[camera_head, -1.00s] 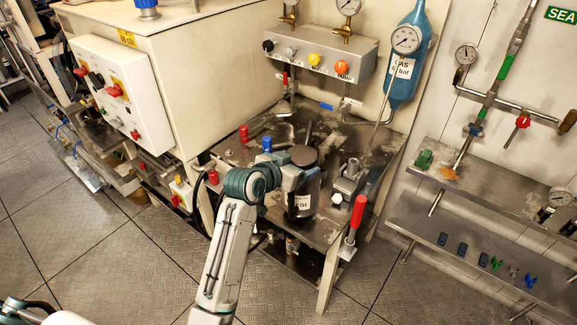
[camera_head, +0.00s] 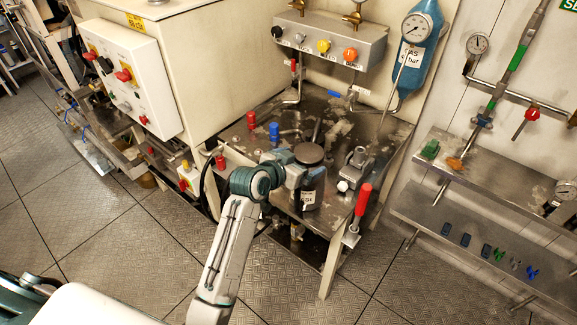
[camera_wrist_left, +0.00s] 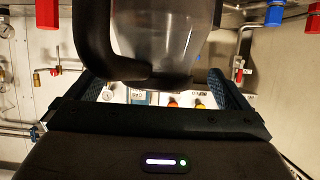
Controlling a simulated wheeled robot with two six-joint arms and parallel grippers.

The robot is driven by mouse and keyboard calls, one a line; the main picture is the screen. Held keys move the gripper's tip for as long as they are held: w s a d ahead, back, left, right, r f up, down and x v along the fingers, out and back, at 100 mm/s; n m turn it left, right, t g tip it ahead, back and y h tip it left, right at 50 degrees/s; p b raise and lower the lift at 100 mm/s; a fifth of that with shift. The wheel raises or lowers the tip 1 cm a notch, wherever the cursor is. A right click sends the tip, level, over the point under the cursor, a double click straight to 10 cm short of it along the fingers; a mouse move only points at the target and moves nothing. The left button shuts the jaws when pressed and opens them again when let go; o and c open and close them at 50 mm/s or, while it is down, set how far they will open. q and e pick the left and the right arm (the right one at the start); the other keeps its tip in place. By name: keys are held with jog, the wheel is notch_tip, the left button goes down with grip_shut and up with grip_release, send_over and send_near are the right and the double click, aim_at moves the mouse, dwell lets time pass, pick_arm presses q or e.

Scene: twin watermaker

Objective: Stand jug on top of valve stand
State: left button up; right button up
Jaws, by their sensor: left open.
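My left gripper (camera_head: 292,172) is at the jug's left side in the head view. In the left wrist view the jug (camera_wrist_left: 155,35) and its dark handle fill the top middle, close to my open left gripper (camera_wrist_left: 160,90), whose fingers are spread wide apart. My right gripper is not in view.
A red-handled lever (camera_head: 362,200) stands at the stand's front right corner. A valve (camera_head: 355,165) is right of the jug. Red (camera_head: 251,121) and blue (camera_head: 274,131) valves are behind left. A knob manifold (camera_head: 330,42) hangs above. Wall shelves (camera_head: 480,230) are at right.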

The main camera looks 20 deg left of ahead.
pick_arm(q)
jog(key=b+v, duration=0.2)
jog(key=v, duration=0.9)
